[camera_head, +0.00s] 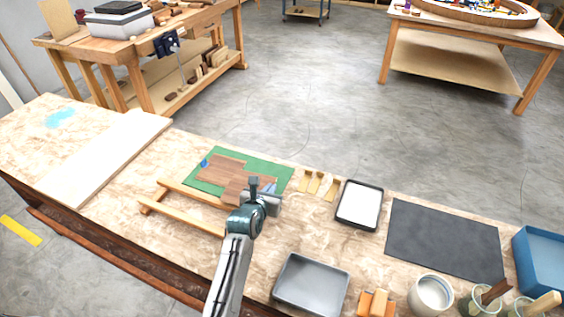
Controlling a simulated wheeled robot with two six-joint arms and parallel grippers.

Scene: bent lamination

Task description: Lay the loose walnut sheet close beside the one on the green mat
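The green mat (282,176) lies on the workbench. A walnut sheet (218,168) lies flat on its left part. More walnut (233,188) shows at the lower right of that sheet, beside my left gripper; it looks like the second sheet, and my gripper hides part of it. I cannot tell whether the two touch. My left gripper (258,188) is over the mat's lower right part. Its fingers are too small and overlapped to tell whether they are open or shut on the walnut. My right gripper is not in view.
A wooden frame (187,212) lies just left of my arm. A pale board (105,160) lies farther left. To the right are yellowish clamps or blocks (318,184), a white-filled tray (360,204), a grey metal tray (311,283), a dark mat (443,240) and a blue bin (540,262).

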